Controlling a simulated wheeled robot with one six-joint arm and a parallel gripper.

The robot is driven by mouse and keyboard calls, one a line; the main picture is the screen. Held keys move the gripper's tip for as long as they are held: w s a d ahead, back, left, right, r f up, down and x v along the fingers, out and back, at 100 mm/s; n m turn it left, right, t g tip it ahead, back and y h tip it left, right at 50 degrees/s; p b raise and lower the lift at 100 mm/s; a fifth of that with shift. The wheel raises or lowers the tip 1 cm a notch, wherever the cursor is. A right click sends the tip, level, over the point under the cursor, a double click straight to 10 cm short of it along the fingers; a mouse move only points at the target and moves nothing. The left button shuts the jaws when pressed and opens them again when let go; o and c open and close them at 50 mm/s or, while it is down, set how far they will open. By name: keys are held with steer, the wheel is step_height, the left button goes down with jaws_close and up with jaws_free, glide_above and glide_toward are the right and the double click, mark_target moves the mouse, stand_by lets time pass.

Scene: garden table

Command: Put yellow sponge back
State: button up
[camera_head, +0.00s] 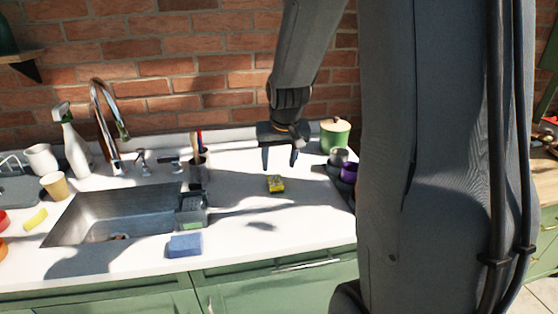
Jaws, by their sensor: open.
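A small yellow sponge (276,184) with a darker side lies on the white counter, right of the sink. My gripper (280,163) is open and points down just above and behind the sponge in the picture. Nothing shows between its fingers, and whether they touch the sponge cannot be told. A grey-green caddy (192,212) stands at the sink's right edge; its contents are unclear. Another yellow piece (36,219) lies left of the sink.
A blue sponge (185,245) lies at the counter's front, right of the sink (95,222). A cup with brushes (200,160) stands behind the caddy. A green lidded pot (335,134) and dark and purple cups (348,172) stand at right. The counter around the yellow sponge is clear.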

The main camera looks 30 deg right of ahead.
steer(key=s+a+f+n+g+y, duration=0.1)
steer(key=s+a+f+n+g, duration=0.1)
steer(key=s+a, duration=1.1)
steer(key=s+f+n, duration=0.1)
steer(key=s+f, duration=0.1)
steer(key=s, duration=0.2)
steer(key=shift+s+a+g, duration=0.25)
steer(key=shift+a+g, duration=0.15)
steer(key=shift+f+b, duration=0.5)
steer(key=shift+f, duration=0.05)
